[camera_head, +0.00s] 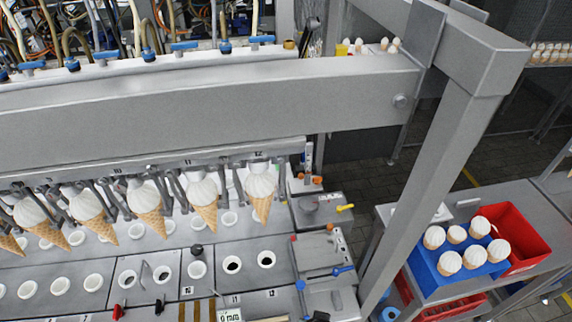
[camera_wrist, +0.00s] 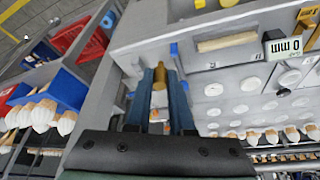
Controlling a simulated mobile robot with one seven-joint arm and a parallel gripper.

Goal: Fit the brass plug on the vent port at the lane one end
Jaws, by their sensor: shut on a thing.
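My gripper (camera_wrist: 160,88) shows in the wrist view, its two blue-sided fingers pointing up the picture. It is shut on the brass plug (camera_wrist: 160,73), whose rounded tip stands out between the fingertips. The lower part of the plug is hidden by the fingers. The held plug and gripper cannot be made out in the head view. A brass-coloured round piece (camera_head: 289,44) sits at the right end of the rail with blue valves in the head view; I cannot tell what it is. I cannot identify the vent port at the lane one end.
A thick grey beam (camera_head: 210,97) spans the machine above hanging cones (camera_head: 202,197). Its post (camera_head: 437,170) stands at the right. A blue tray (camera_head: 440,268) of cones and a red bin (camera_head: 512,240) stand on a side table. A 0 mm block (camera_wrist: 284,45) lies near the plate holes.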

